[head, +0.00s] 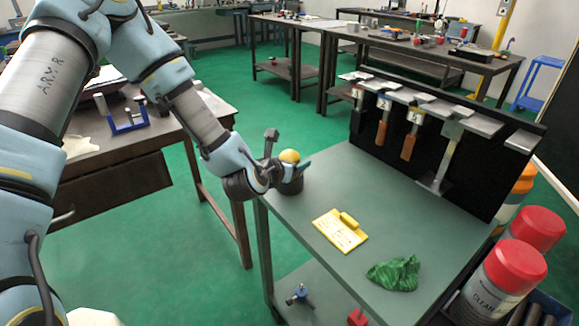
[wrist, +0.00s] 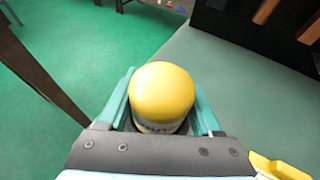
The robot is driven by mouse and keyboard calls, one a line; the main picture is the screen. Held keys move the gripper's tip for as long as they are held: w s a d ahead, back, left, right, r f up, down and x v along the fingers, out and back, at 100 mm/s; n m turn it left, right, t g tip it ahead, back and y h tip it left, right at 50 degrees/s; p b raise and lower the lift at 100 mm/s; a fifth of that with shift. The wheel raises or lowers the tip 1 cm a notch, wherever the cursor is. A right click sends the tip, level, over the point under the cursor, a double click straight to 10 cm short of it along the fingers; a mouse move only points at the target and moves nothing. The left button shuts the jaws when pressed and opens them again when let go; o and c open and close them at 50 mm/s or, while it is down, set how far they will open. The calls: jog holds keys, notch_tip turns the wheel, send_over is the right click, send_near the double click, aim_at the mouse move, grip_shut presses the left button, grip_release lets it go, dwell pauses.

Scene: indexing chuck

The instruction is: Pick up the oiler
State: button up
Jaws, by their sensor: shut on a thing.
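A yellow dome-capped container, which looks like the oiler (wrist: 161,92), stands between my fingers in the wrist view. Its pale body with dark lettering shows just below the cap. My gripper (wrist: 162,112) is shut on it, with one teal finger against each side. In the head view, the yellow cap (head: 289,156) shows at my gripper (head: 287,167), over the far left corner of the green-grey cart top (head: 335,195). The lower body is hidden, and I cannot tell whether it touches the cart.
A yellow sign (head: 340,231) and a green rag (head: 394,273) lie on the cart. A black rack (head: 440,150) with hanging tools lines its back. Red-capped bottles (head: 515,270) stand at right.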

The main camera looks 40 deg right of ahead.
grip_shut()
